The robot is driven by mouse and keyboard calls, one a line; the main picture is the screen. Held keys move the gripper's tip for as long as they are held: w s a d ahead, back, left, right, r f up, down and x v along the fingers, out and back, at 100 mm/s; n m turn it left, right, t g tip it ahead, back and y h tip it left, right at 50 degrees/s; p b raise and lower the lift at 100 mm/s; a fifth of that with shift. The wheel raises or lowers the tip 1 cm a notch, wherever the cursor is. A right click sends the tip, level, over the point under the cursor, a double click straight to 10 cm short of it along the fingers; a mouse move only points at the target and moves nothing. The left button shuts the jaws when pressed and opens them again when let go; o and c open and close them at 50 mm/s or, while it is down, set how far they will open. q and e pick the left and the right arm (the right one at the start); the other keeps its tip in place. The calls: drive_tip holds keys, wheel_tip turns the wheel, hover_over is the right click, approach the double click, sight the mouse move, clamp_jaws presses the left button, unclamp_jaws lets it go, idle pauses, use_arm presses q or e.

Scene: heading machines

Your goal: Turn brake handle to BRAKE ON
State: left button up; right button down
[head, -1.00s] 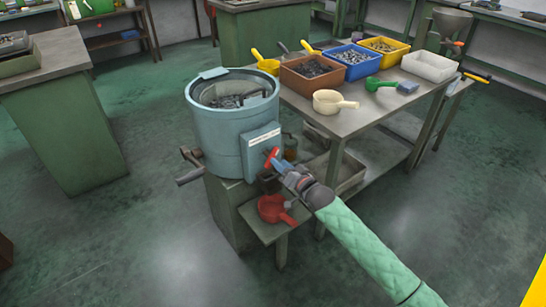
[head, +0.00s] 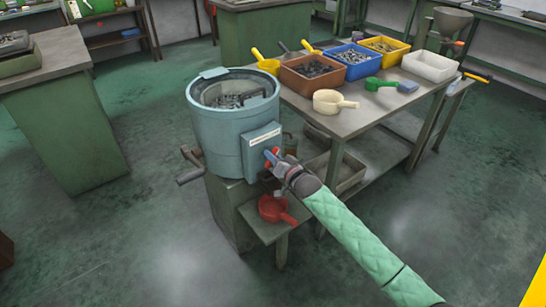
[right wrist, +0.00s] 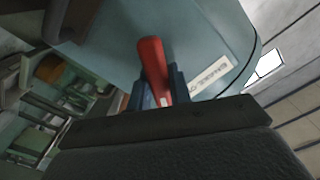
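The red brake handle (head: 268,152) is on the front plate of the blue-grey round tub. In the right wrist view the red handle (right wrist: 152,65) points up the picture, its lower part between my blue fingertips. My right gripper (head: 274,158) is at the handle in the head view and partly covers it. In the right wrist view the fingers of the right gripper (right wrist: 158,88) lie close on both sides of the handle; whether they press on it I cannot tell. A white label (right wrist: 210,77) on the plate is too small to read. My left gripper is not in view.
A red scoop (head: 273,208) lies on a small shelf below the handle. A table (head: 330,125) to the right bears bins of parts, a cream scoop (head: 328,102) and a green scoop (head: 373,84). The floor in front is clear.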

drive_tip(key=shift+n, duration=0.4)
drive_tip(key=n+p, duration=0.1)
drive_tip(key=n, duration=0.2)
drive_tip(key=n+p, duration=0.1)
drive_tip(key=n, duration=0.3)
drive_tip(key=shift+s+a+r+n+p, duration=0.1)
drive_tip(key=shift+s+a+n+p, duration=0.1)
drive_tip(key=shift+n+p, duration=0.15)
drive_tip(key=n, duration=0.3)
drive_tip(key=shift+p, duration=0.35)
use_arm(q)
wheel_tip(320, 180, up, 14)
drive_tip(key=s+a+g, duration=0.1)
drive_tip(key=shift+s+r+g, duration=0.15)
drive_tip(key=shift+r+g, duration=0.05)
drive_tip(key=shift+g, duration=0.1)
use_arm(e)
drive_tip(key=shift+a+n, duration=0.1)
drive_tip(key=shift+n, duration=0.55)
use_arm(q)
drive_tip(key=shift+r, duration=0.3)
